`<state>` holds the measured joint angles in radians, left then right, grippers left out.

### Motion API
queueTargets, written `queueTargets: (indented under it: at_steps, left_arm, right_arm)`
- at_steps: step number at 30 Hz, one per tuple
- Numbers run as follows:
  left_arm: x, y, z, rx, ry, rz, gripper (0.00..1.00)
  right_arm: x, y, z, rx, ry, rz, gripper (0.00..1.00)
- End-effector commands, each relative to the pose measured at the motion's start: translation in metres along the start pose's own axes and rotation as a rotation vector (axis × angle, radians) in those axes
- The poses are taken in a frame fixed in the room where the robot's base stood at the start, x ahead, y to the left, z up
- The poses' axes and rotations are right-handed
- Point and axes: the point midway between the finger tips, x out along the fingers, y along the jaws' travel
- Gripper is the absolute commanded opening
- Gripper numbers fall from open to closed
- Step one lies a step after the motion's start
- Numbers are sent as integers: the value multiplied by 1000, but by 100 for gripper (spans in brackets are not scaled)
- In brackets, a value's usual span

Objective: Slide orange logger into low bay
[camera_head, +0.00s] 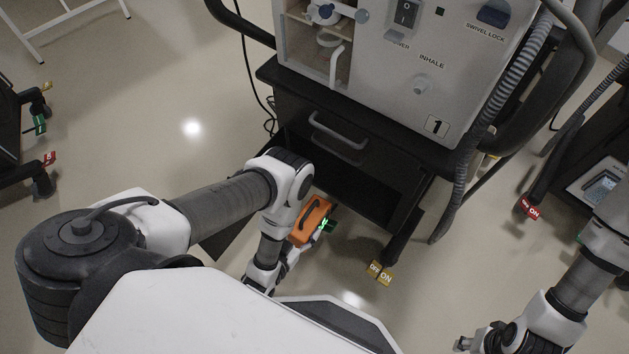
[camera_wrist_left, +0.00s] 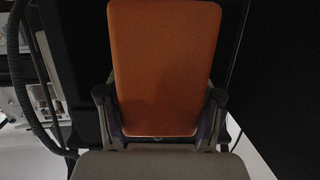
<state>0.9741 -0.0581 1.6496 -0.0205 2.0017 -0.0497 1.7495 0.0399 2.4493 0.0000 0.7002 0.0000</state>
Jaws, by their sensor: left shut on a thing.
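The orange logger (camera_head: 309,222), with a dark handle on its face, is by the front of the ventilator cart in the head view. My left gripper (camera_wrist_left: 161,96) is shut on it; in the wrist view, one finger is on each side of the orange body (camera_wrist_left: 165,60). In the head view my left arm and wrist hide most of this gripper. The low bay (camera_head: 365,184) is the dark open space under the cart's drawer. The logger's far end is near the bay's left front; whether any of it is inside is unclear. My right gripper (camera_head: 466,344) is partly visible at the lower right, its fingers unclear.
The ventilator (camera_head: 420,70) stands on the cart above the drawer handle (camera_head: 338,130). A caster with a yellow tag (camera_head: 380,273) sticks out at the front right. A corrugated hose (camera_head: 487,110) hangs at the right. Another cart with a red tag (camera_head: 529,207) is farther right.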

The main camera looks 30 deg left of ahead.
Motion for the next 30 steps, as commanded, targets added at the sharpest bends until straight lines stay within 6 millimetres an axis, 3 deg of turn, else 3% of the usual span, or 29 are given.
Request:
queueTargets:
  at_steps: [5, 21, 30]
  left_arm:
    - [6, 0, 3, 1, 4, 1, 30]
    - [48, 3, -1, 1, 5, 1, 30]
    - [62, 5, -3, 0, 4, 2, 29]
  right_arm:
    - [10, 0, 0, 0, -1, 0, 40]
    - [74, 0, 0, 0, 0, 0, 40]
    - [108, 1, 0, 0, 0, 0, 40]
